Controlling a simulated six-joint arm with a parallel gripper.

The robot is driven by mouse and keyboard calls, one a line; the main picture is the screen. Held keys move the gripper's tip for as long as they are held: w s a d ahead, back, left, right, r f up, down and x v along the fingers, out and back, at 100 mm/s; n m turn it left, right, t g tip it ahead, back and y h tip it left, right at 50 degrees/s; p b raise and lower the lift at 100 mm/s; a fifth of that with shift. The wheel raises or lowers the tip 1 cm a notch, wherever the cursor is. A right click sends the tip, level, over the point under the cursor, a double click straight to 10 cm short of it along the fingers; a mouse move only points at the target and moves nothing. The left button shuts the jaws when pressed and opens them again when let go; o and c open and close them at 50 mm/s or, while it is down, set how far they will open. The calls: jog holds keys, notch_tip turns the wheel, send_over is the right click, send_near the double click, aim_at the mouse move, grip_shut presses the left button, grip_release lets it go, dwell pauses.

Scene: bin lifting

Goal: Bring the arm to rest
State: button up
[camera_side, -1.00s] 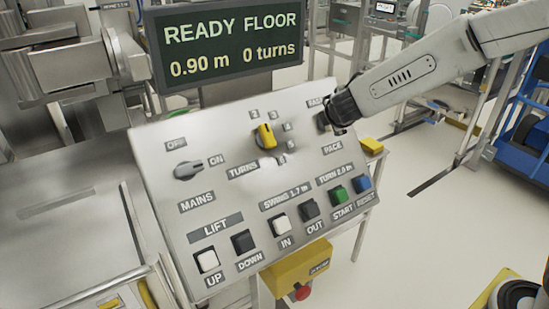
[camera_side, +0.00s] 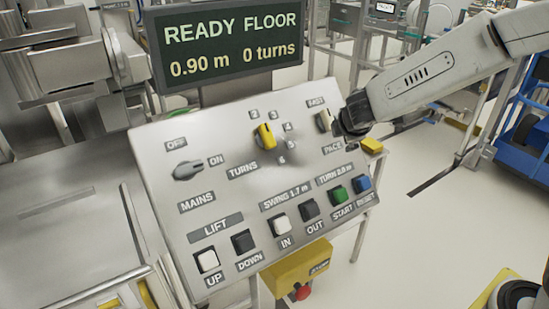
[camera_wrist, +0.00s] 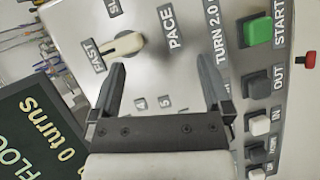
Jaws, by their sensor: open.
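My gripper (camera_side: 350,120) is at the upper right of the sloped control panel (camera_side: 180,145), beside the white PACE knob (camera_side: 324,119). In the wrist view, the gripper (camera_wrist: 162,80) has its two fingers apart with nothing between them. The PACE knob (camera_wrist: 122,45) lies just beyond the left finger and points to FAST; I cannot tell whether they touch. The display (camera_side: 230,45) reads READY FLOOR, 0.90 m, 0 turns. The yellow TURNS knob (camera_side: 264,136) and the grey MAINS knob (camera_side: 188,171) show clearly; the MAINS knob points toward ON.
A row of push buttons, including green START (camera_side: 338,194) and blue RESET (camera_side: 362,184), runs along the panel's lower edge. A yellow box with a red stop button (camera_side: 302,292) hangs below. Open floor (camera_side: 430,230) lies to the right.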

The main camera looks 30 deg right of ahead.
jog(key=s+f+m+g+y, duration=0.1)
jog(key=s+f+m+y, duration=0.1)
jog(key=s, duration=0.4)
jog(key=s+a+f+m+g+y, duration=0.1)
jog(key=s+f+m+g+y, duration=0.1)
jog(key=s+f+m, duration=0.2)
jog(key=s+a+f+m+g+y, duration=0.1)
jog(key=s+f+m, duration=0.1)
jog(key=s+m, duration=0.5)
jog(key=shift+s+f+g+y, duration=0.4)
jog(key=shift+s, duration=0.7)
